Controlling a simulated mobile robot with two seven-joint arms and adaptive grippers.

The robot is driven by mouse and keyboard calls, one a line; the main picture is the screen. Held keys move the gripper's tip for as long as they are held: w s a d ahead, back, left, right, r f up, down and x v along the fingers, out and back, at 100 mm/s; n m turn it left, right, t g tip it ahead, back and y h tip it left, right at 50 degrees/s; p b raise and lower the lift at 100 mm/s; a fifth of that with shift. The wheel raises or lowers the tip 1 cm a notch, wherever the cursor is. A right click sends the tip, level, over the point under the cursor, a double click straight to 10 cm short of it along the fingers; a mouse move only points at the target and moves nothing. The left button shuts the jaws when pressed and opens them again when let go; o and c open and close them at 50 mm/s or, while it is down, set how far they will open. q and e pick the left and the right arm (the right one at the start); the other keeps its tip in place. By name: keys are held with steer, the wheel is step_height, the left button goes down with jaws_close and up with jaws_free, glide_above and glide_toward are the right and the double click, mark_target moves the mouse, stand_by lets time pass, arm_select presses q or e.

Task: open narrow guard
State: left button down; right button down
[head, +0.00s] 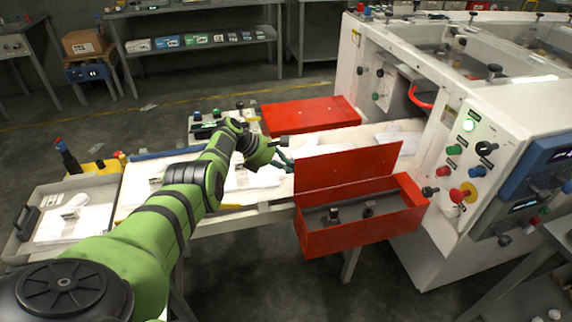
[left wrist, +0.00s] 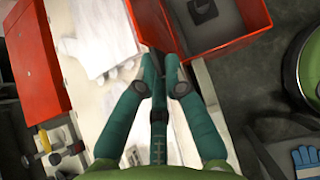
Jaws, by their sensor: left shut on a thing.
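The front red guard (head: 345,169) is a flat panel standing raised along the back of an open red box (head: 350,237) at the conveyor's front side. A second red guard (head: 310,115) lies flat on the far side of the conveyor. I cannot tell by size which one is the narrow guard. My left gripper (head: 284,160) is at the left edge of the raised front guard. In the left wrist view its green fingers (left wrist: 160,62) close together at the red edge (left wrist: 166,46), and the exact contact is hidden. My right gripper is not in view.
A white machine (head: 455,250) with buttons stands at the right. A grey tray (head: 38,243) is at the left end. A bench (head: 205,45) stands behind.

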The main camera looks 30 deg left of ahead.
arm_select(q)
steer(key=c, duration=1.3)
jaws_free()
steer(key=v, duration=1.2)
